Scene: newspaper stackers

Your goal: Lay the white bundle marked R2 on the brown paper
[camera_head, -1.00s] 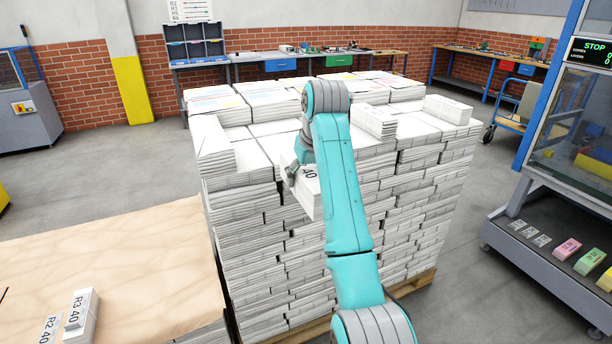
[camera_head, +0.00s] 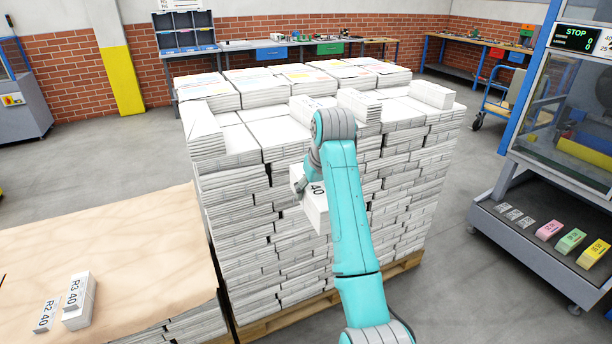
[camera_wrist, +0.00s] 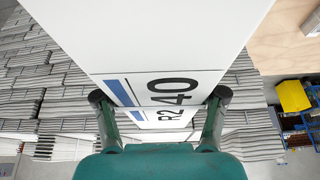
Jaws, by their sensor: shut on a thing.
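My gripper (camera_head: 306,178) is shut on a white bundle (camera_head: 318,212). The bundle is tilted and held in front of the near face of the tall stack. In the wrist view the same bundle (camera_wrist: 150,35) shows blue stripes and the mark R2 40, with my gripper's fingers (camera_wrist: 160,97) on either side of it. The brown paper (camera_head: 120,240) covers a lower pile at the left, apart from the held bundle.
The tall stack of white bundles (camera_head: 240,215) stands on a wooden pallet (camera_head: 270,315), close right of the paper. A machine with a shelf of coloured blocks (camera_head: 570,240) is at the right. Most of the brown paper is bare. Workbenches (camera_head: 270,58) line the back wall.

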